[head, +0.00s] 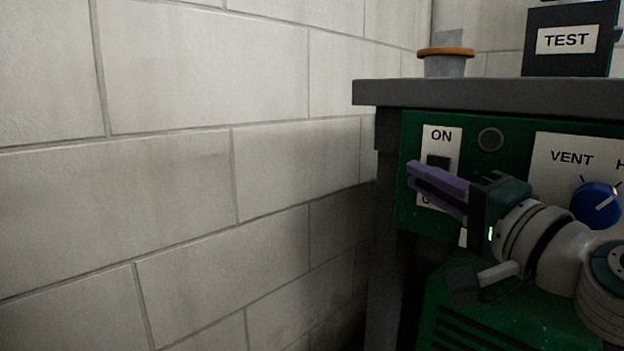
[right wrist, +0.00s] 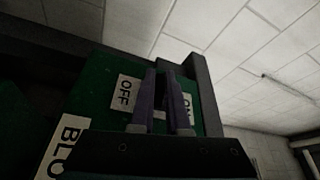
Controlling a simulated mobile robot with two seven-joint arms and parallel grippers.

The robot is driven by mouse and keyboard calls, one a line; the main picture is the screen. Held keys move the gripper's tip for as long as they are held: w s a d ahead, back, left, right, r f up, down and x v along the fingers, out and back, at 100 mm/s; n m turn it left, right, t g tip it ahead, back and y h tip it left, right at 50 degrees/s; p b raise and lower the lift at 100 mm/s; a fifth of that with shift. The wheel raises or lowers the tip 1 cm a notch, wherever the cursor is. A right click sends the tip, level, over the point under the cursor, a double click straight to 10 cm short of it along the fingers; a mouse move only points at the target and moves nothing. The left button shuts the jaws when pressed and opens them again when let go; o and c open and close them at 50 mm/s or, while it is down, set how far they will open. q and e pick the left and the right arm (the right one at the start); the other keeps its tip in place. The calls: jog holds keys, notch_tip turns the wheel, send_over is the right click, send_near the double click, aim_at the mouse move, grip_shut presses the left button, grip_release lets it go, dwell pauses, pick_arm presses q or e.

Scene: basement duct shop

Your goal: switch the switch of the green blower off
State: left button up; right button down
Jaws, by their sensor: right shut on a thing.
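The green blower's panel (head: 410,215) is under the bench top at the right of the head view. Its white switch plate (head: 453,150) reads ON at the top; the lower label is mostly hidden by my fingers. The dark switch (head: 438,162) shows just under ON. My right gripper (head: 412,176) reaches in from the right, its purple fingers across the plate, shut on the switch. In the right wrist view the fingers (right wrist: 161,76) have dark material between them, with OFF to their left and ON partly hidden to their right. My left gripper is not in view.
A VENT plate with a blue knob (head: 597,204) is right of the switch. A grey bench top (head: 480,92) overhangs the panel and carries a pot with an orange rim (head: 446,52) and a dark TEST box (head: 568,66). A block wall (head: 200,190) fills the left.

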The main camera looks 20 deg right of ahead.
jog(key=shift+f+n, duration=0.1)
jog(key=shift+n, duration=0.2)
jog(key=c, duration=0.9)
grip_release()
jog(key=s+f, duration=0.1)
jog(key=s, duration=0.8)
jog(key=shift+s+f+p, duration=0.15)
jog(key=shift+s+p, duration=0.15)
jog(key=shift+s, duration=0.1)
jog(key=shift+a, duration=0.1)
